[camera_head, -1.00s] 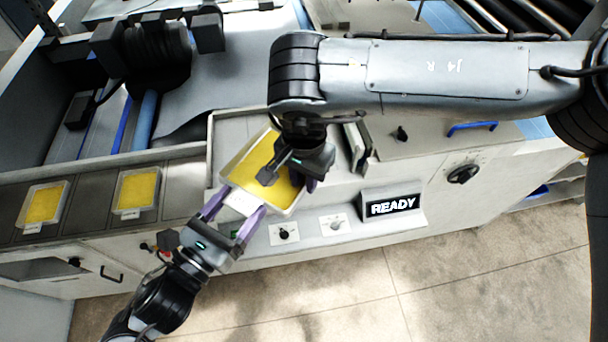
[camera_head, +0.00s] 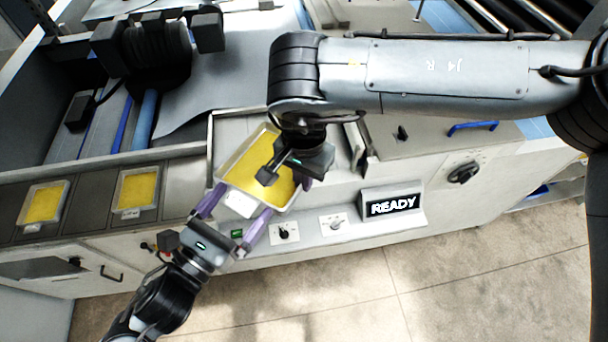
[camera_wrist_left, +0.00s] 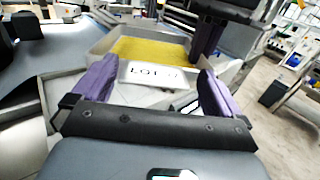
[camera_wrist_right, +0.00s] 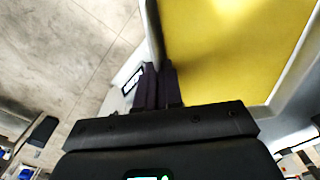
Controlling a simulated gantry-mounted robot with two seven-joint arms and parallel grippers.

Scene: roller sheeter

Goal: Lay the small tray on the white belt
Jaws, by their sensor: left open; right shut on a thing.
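A pale tray (camera_head: 226,166) with a yellow filling and a white label at its near end is held up over the front of the machine. My right gripper (camera_head: 304,182) is shut on its right rim; in the right wrist view the closed fingers (camera_wrist_right: 157,84) meet the tray's edge (camera_wrist_right: 152,35). My left gripper (camera_head: 236,212) is open, its purple fingers on either side of the labelled end. In the left wrist view the label (camera_wrist_left: 155,74) shows between the spread fingers; contact is unclear. A pale grey-white sheet-like surface (camera_head: 235,75), perhaps the belt, lies behind, upper left.
Two more yellow-filled trays (camera_head: 136,190) (camera_head: 43,204) sit on dark panels at the left. A black roller-like unit (camera_head: 157,50) stands at the back left. A READY display (camera_head: 393,206) and knobs (camera_head: 285,233) are on the machine's front. My right arm crosses above the machine.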

